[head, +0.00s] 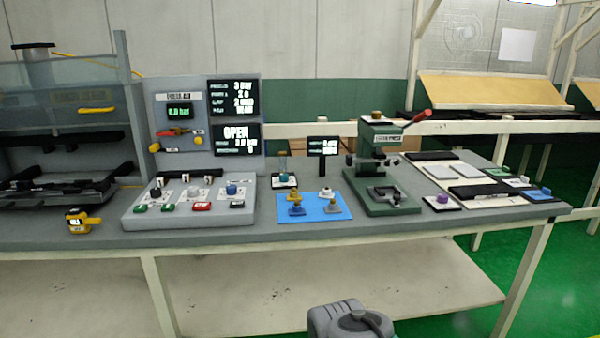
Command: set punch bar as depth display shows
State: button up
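A green bench press (382,165) stands on the grey workbench, right of centre. Its bar with a red grip (418,117) sticks out to the upper right from the press head. A small black display (323,146) stands on a post just left of the press. It shows two lines of pale text, too small to read. The press base (385,192) has a dark fixture on it; I cannot tell whether it holds a part. My gripper cannot be made out; only a grey part of my own body shows at the bottom edge.
A blue mat (312,217) with several small yellow and grey pieces lies left of the press. A grey control panel (190,220) with switches and buttons stands further left. A yellow device (80,218) sits near the bench's front edge. Trays and small blocks fill the right end.

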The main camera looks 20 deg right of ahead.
aim_at(350, 160)
jog(key=z, duration=1.1)
jog(key=i, duration=1.6)
jog(key=u, duration=0.7)
